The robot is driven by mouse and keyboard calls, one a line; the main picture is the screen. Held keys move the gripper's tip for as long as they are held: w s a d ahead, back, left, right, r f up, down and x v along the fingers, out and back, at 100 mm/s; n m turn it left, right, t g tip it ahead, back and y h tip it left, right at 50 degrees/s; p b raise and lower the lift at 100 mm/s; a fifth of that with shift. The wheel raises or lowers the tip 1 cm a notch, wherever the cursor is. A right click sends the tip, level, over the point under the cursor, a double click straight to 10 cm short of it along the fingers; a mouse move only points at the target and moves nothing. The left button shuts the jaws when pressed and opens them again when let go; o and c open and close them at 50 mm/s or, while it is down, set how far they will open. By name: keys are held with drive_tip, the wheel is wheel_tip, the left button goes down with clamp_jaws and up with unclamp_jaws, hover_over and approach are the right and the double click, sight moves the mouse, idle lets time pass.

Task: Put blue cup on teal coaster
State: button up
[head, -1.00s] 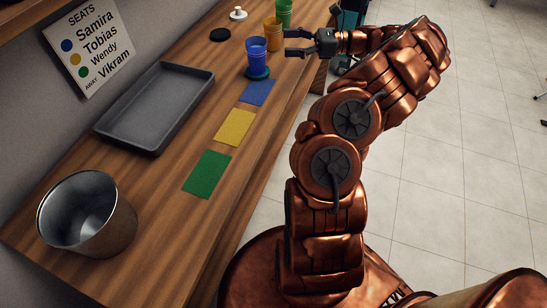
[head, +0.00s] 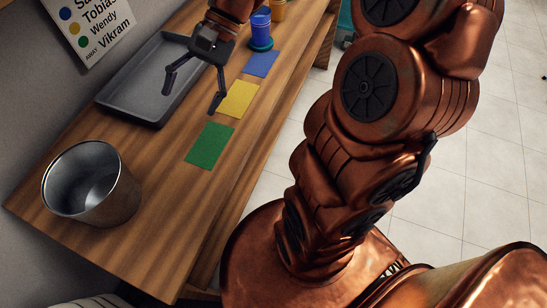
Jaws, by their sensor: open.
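The blue cup (head: 261,27) stands upright on the teal coaster (head: 262,46) near the far end of the wooden counter. The cup hides most of the coaster; only its front rim shows. My gripper (head: 190,102) is open and empty, with its fingers pointing down. It is in front of and to the left of the cup, well apart from it, above the counter between the grey tray and the yellow card.
The grey tray (head: 122,98) lies along the wall side. Blue (head: 260,64), yellow (head: 238,99) and green (head: 209,146) cards lie in a row. A metal bin (head: 92,186) stands at the near left. An orange cup (head: 277,9) is partly visible behind the blue cup.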

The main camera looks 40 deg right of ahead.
drive_tip(key=s+d+f+n+h, duration=0.2)
drive_tip(key=s+f+n+h, duration=0.1)
drive_tip(key=s, duration=0.5)
drive_tip(key=s+d+f+n+h, duration=0.3)
drive_tip(key=s+f+n+h, duration=0.1)
drive_tip(key=s, duration=0.5)
drive_tip(key=shift+s+d+n+h, duration=0.35)
drive_tip(key=shift+n+h, duration=0.15)
drive_tip(key=shift+h, duration=0.6)
